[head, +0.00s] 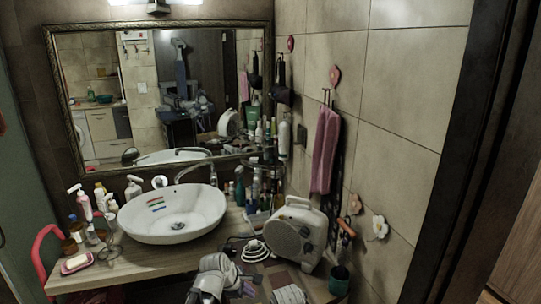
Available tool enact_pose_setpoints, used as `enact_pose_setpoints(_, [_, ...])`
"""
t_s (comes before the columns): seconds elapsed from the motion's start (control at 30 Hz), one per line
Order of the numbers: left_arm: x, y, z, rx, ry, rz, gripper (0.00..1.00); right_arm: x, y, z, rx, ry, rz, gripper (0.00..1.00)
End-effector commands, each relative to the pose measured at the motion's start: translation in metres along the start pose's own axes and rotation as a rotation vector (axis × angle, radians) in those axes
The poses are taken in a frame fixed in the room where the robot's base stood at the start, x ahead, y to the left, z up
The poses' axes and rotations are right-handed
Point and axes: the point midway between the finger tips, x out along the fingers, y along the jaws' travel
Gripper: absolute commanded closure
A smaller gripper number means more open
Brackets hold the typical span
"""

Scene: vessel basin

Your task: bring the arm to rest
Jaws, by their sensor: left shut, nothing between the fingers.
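My left gripper (208,289) is low in the picture, in front of the counter's front edge and below the white basin. It looks shut and empty, and its fingertips are small and dark in this view. It is apart from the basin. A pale piece at the bottom edge, right of it, looks like part of my other arm; no right fingers can be made out. The white vessel basin (190,229) stands on the wooden counter (120,271), with small red, green and blue strips on its inner wall.
A pink soap dish (76,263) and several bottles stand left of the basin. More bottles crowd its right. A cream fan heater (298,233), a coiled white cable (254,250) and a dark green cup (339,280) are at right. A mirror (150,95) hangs behind; a pink towel (325,150) hangs right.

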Motion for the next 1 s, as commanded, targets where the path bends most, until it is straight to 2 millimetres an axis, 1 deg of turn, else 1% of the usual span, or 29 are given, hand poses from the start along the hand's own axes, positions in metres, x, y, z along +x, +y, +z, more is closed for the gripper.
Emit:
enact_pose_setpoints(0.03, [-0.005, -0.015, -0.009, 0.126, 0.025, -0.031, 1.00, 0.000, 0.000, 0.000, 0.000, 0.000, 0.000, 0.50])
enact_pose_setpoints(0.2, [-0.018, -0.054, -0.036, 0.575, 0.075, -0.165, 1.00, 0.000, 0.000, 0.000, 0.000, 0.000, 0.000, 0.50])
enact_pose_setpoints(0.3, [-0.027, -0.075, -0.050, 0.810, 0.080, -0.248, 1.00, 0.000, 0.000, 0.000, 0.000, 0.000, 0.000, 0.50])
enact_pose_setpoints(0.5, [-0.042, -0.105, -0.070, 1.149, 0.051, -0.382, 1.00, 0.000, 0.000, 0.000, 0.000, 0.000, 0.000, 0.50])
enact_pose_setpoints(0.73, [-0.058, -0.132, -0.087, 1.439, -0.011, -0.508, 1.00, 0.000, 0.000, 0.000, 0.000, 0.000, 0.000, 0.50])
enact_pose_setpoints(0.77, [-0.058, -0.135, -0.086, 1.471, -0.022, -0.522, 1.00, 0.000, 0.000, 0.000, 0.000, 0.000, 0.000, 0.50])
enact_pose_setpoints(0.8, [-0.055, -0.137, -0.073, 1.494, -0.034, -0.532, 1.00, 0.000, 0.000, 0.000, 0.000, 0.000, 0.000, 0.50])
enact_pose_setpoints(1.0, [-0.048, -0.153, -0.029, 1.604, -0.078, -0.594, 1.00, 0.000, 0.000, 0.000, 0.000, 0.000, 0.000, 0.50])
